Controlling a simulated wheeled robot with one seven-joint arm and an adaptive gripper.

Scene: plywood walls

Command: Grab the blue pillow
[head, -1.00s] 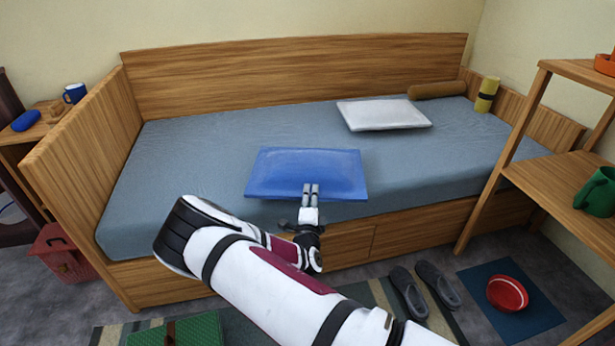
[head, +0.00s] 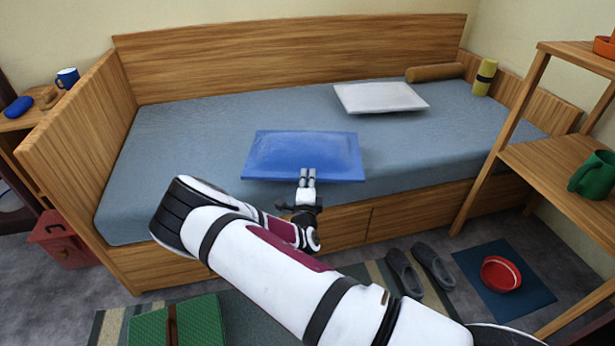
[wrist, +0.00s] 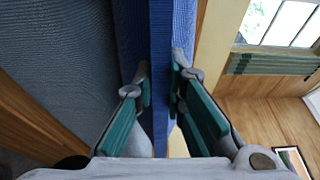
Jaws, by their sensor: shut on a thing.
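The blue pillow (head: 302,153) is a flat rectangle near the front edge of the daybed, in the middle of the head view. In the wrist view the blue pillow (wrist: 161,70) stands as a narrow band between the two fingers of my gripper (wrist: 160,85), with a pad on each side. The pillow appears raised a little above the mattress, though its underside is hidden in the head view.
The daybed's blue-grey mattress (head: 200,150) is clear to the left. A wooden shelf (head: 560,165) stands at the right. Slippers (head: 420,270) and a red bowl (head: 500,274) are on the floor.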

